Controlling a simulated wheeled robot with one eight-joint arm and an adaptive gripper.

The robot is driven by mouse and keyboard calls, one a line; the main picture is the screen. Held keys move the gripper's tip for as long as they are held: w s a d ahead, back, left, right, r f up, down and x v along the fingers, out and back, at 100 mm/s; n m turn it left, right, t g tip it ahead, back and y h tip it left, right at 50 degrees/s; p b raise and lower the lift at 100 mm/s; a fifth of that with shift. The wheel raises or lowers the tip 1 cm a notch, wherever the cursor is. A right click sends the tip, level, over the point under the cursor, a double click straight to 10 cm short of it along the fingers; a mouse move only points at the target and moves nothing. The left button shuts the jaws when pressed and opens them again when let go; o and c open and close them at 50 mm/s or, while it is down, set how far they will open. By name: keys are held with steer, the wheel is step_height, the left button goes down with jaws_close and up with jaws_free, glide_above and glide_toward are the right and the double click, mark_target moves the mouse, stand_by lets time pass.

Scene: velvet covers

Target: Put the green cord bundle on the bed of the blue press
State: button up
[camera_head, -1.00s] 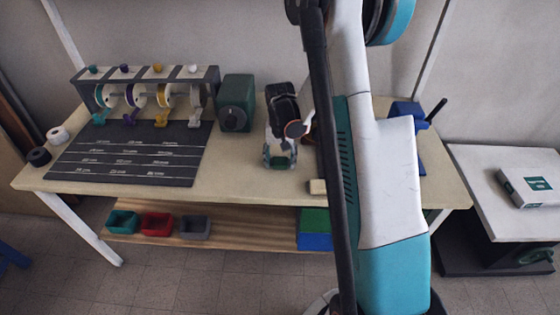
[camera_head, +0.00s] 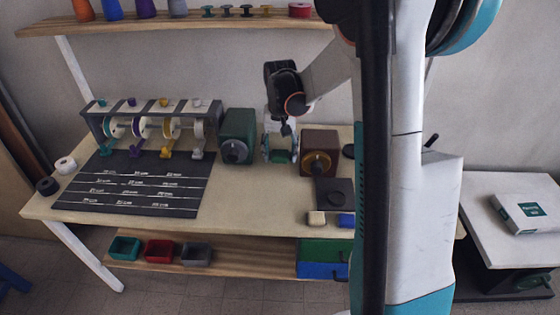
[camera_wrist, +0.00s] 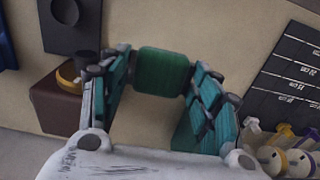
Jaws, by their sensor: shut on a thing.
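The green cord bundle (camera_wrist: 162,72) is a dark green block between my fingertips in the wrist view. My gripper (camera_head: 280,150) is shut on it, between the green machine and the brown machine in the head view; the bundle (camera_head: 278,157) shows low between the fingers there. How high it is above the bench is hard to tell. The blue press is mostly hidden behind my arm in the head view; only a dark lever (camera_head: 432,141) shows there. A blue edge (camera_wrist: 5,42) at the wrist view's far left may be the press. Its bed is not visible.
A green machine (camera_head: 238,135) stands left of my gripper, and a brown machine (camera_head: 319,152) with a black plate (camera_head: 334,193) stands right. A spool rack (camera_head: 150,128) and dark mat (camera_head: 135,183) fill the bench's left. The bench front centre (camera_head: 255,215) is clear.

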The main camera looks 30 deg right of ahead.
steer(key=shift+r, duration=0.5)
steer(key=shift+a+f, duration=0.1)
steer(key=shift+a, duration=0.35)
steer(key=s+a+f+n, duration=0.3)
steer(key=a+f+n, duration=0.3)
steer(key=a+f, duration=0.4)
steer(key=a, duration=0.5)
steer(key=shift+s+a+n+b, duration=0.15)
steer(key=shift+a+n+b, duration=0.1)
steer(key=shift+n+b, duration=0.15)
